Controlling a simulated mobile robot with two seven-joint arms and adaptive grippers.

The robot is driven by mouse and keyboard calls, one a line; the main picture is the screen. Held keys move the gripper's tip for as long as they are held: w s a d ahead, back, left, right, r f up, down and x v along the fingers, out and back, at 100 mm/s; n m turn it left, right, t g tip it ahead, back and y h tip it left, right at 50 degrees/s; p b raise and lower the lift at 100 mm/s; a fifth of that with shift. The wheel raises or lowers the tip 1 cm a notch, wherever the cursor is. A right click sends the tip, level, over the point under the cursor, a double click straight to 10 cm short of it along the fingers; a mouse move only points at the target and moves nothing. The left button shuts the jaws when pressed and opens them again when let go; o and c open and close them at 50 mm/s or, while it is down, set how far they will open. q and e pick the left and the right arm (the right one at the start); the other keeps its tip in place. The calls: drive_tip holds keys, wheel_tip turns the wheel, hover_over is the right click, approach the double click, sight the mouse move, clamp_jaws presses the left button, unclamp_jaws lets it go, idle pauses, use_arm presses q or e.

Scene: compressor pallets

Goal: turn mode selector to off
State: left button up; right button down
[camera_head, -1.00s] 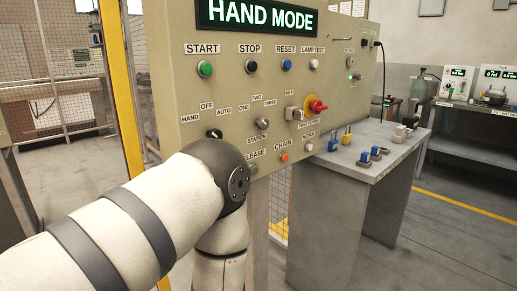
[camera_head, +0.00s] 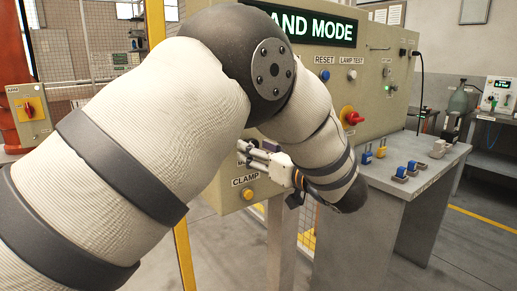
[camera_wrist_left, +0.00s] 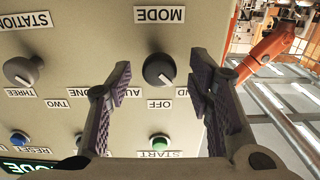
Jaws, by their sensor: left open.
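The mode selector (camera_wrist_left: 159,69) is a dark round knob on the beige panel, under the upside-down MODE label in the left wrist view. Its white mark points to the lower right, towards the HAND label, with the OFF label (camera_wrist_left: 160,104) straight below it in the picture. My left gripper (camera_wrist_left: 160,74) is open, with one finger on each side of the knob and a gap to each. Contact does not show. In the head view my left gripper (camera_head: 244,152) is at the panel front, and my arm hides the selector. The display (camera_head: 318,27) shows "AND MODE", its left end covered.
The station selector (camera_wrist_left: 23,70) sits left of the mode selector in the wrist view. A green start button (camera_wrist_left: 159,142) and a blue reset button (camera_wrist_left: 20,139) are near. A red-yellow switch (camera_head: 350,116) and a grey table (camera_head: 420,181) lie to the right in the head view.

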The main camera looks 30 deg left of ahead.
use_arm(q)
drive_tip(key=shift+w+a, duration=0.25)
drive_tip(key=shift+a, duration=0.3)
clamp_jaws()
drive_tip(key=m, duration=0.8)
drive_tip(key=shift+s+f+m+p, duration=0.1)
drive_tip(key=shift+m+p, duration=0.2)
drive_tip(key=shift+p, duration=0.1)
drive_tip(key=shift+m, duration=0.3)
unclamp_jaws()
